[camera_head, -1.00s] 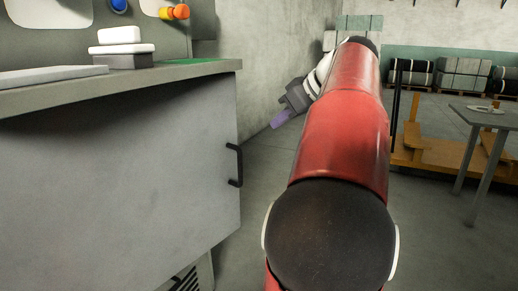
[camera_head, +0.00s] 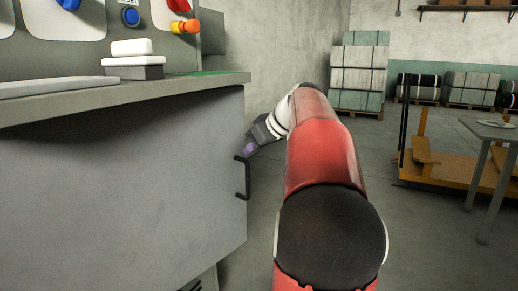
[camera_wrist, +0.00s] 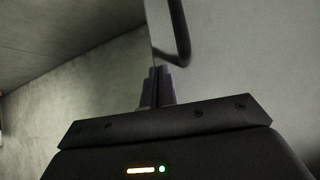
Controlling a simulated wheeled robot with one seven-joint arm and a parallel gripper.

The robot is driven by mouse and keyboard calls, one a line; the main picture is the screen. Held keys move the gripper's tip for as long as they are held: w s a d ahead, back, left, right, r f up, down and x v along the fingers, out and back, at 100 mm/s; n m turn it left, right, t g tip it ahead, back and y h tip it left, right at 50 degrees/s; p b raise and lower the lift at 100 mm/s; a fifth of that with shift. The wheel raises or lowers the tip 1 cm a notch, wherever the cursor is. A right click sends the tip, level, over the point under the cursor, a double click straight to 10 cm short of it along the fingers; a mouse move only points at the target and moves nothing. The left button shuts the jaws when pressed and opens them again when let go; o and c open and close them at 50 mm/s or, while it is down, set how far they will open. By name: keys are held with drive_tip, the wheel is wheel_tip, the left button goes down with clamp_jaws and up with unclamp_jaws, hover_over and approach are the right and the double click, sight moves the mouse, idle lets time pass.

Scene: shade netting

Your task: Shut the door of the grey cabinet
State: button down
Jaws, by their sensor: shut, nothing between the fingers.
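The grey cabinet's door (camera_head: 120,190) is a large plain panel filling the lower left of the head view. Its black bar handle (camera_head: 244,180) is near its right edge. How far the door stands open I cannot tell. My gripper (camera_head: 248,149), with purple fingers, is shut and empty beside the top of the handle, at the door's right edge. In the wrist view the shut fingers (camera_wrist: 160,82) point at the door's edge, with the handle (camera_wrist: 181,35) just beyond and to the right. Whether they touch the door is unclear.
The cabinet's worktop (camera_head: 110,97) carries a white-and-grey box (camera_head: 132,62). A panel with coloured knobs (camera_head: 130,17) rises behind. A grey table (camera_head: 490,130) and an orange cart (camera_head: 440,172) stand at right. Grey floor is open between them and the cabinet.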

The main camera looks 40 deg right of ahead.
drive_tip(key=shift+n+y, duration=0.5)
drive_tip(key=shift+n, duration=0.3)
drive_tip(key=w+p, duration=0.1)
drive_tip(key=w, duration=0.1)
drive_tip(key=w+p, duration=0.1)
drive_tip(key=w, duration=0.2)
drive_tip(key=w+a+p, duration=0.1)
drive_tip(key=w+p, duration=0.1)
drive_tip(key=shift+w+a, duration=0.1)
drive_tip(key=shift+w, duration=0.25)
drive_tip(key=shift+s, duration=0.1)
